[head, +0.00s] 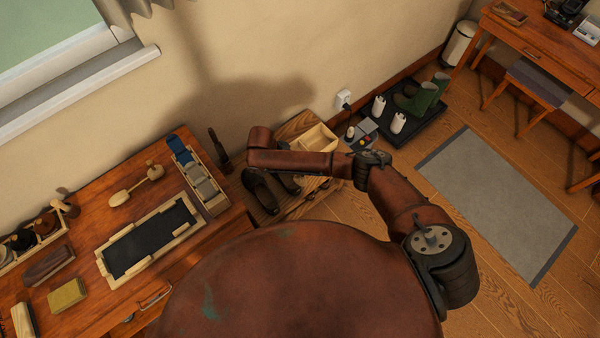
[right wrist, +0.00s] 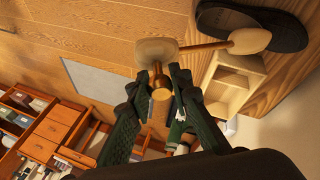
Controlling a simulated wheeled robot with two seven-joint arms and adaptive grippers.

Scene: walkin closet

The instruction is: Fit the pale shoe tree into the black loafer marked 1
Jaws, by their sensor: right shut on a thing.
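My right gripper (right wrist: 160,100) is shut on the brass-coloured knob of the pale shoe tree (right wrist: 154,52). The shoe tree has two pale wooden ends joined by a rod, and it lies across the right wrist view. Its far end (right wrist: 250,40) overlaps the near edge of a black loafer (right wrist: 262,22) in that view; I cannot tell if they touch. In the head view, dark shoes (head: 260,190) sit on a wooden bench, partly behind my right arm. The right gripper is hidden there. No number is readable on the shoes. My left gripper is not in view.
Another light wooden shoe tree (head: 137,186) lies on the desk, near a framed black mat (head: 152,240) and a compartment tray (head: 201,180). A pale open box (head: 316,138) stands on the bench (head: 300,121). Green boots (head: 424,97) stand on a black floor tray at the right.

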